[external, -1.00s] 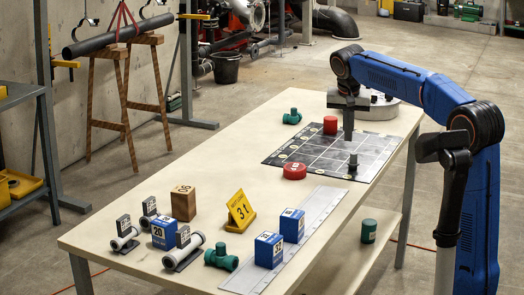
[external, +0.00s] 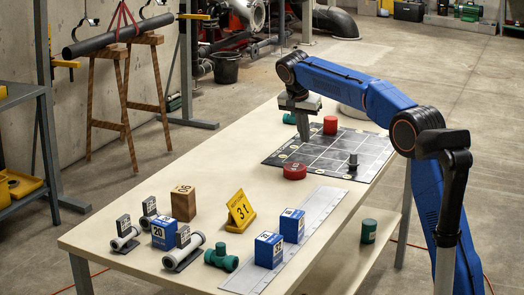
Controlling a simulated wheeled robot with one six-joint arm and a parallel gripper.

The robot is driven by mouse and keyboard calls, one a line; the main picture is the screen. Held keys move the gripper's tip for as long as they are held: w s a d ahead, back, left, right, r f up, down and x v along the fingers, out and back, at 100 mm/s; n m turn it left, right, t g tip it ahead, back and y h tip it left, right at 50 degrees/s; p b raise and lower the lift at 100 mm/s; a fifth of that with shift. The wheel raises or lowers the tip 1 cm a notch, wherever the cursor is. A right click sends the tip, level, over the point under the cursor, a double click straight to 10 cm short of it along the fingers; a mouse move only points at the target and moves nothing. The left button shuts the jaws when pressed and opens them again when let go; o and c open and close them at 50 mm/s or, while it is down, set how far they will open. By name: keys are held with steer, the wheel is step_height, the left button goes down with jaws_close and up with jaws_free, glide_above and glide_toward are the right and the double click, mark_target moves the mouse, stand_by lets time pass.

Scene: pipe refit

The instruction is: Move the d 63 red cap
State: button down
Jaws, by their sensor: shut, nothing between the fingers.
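Two red pieces are in the external view. A low, wide red disc (external: 294,172) with a pale marking on its side lies on the table at the front left edge of the dark gridded mat (external: 345,150). A taller red cylinder (external: 330,125) stands at the mat's far left part. I cannot read a size on either. My gripper (external: 307,168) points down, shut and empty.
A green fitting (external: 289,118) is partly hidden behind my gripper. A small dark peg piece (external: 353,161) stands on the mat. A grey rail strip (external: 313,212), blue blocks (external: 268,250), a yellow sign (external: 240,211) and pipe fittings occupy the near table. The table's middle left is clear.

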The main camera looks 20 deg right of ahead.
steer(key=x, duration=0.7)
steer(key=shift+d+f, duration=0.1)
steer(key=shift+f, duration=0.2)
steer(key=shift+s+a+r, duration=0.2)
steer(key=shift+s+a, duration=0.65)
steer(key=shift+a, duration=0.15)
steer(key=shift+s+a, duration=0.5)
steer(key=s+a, duration=1.3)
steer(key=a, duration=0.1)
steer(key=shift+s, duration=0.25)
